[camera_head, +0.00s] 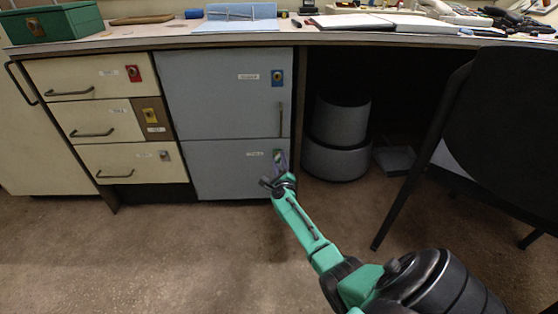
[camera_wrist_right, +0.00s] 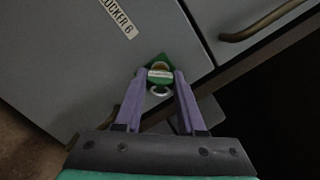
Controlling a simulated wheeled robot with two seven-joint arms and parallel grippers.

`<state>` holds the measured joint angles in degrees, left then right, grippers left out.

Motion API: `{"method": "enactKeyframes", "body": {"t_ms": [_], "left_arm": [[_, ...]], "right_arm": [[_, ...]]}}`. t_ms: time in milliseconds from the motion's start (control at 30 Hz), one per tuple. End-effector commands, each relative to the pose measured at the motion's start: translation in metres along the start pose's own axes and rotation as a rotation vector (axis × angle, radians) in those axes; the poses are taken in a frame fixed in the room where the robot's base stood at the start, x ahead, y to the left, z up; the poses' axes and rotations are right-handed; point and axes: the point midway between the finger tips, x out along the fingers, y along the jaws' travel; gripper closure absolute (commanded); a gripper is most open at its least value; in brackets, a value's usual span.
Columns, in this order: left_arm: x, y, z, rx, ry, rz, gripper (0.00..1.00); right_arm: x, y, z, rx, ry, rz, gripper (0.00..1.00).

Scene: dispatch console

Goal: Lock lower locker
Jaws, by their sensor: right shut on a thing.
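The lower locker (camera_head: 222,172) is a closed blue-grey door under the desk, below a matching upper locker (camera_head: 220,95). In the right wrist view its label (camera_wrist_right: 118,18) reads "...OCKER 6". A green lock plate (camera_wrist_right: 161,63) sits near the door's upper right corner. A small key (camera_wrist_right: 160,75) with a pale tag and a ring shows in front of the plate, seemingly in the lock. My right gripper (camera_wrist_right: 160,75) has its purple fingers shut on the key; it also shows at the lock in the head view (camera_head: 280,160). My left gripper is not in view.
Cream drawers (camera_head: 90,75) with red, yellow and grey locks stand to the left. An open knee space with a dark round bin (camera_head: 338,140) is to the right, then a black chair (camera_head: 500,120). The floor in front is clear.

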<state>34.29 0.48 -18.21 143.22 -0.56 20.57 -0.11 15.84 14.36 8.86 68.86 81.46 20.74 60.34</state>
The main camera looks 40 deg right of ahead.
Motion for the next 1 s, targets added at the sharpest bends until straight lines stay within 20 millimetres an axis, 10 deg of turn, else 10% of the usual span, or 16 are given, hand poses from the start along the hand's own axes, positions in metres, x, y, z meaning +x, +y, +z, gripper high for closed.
{"method": "enactKeyframes", "body": {"t_ms": [1000], "left_arm": [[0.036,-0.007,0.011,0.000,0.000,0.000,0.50]], "right_arm": [[0.001,-0.005,0.004,-0.470,-0.003,0.051,1.00]]}}
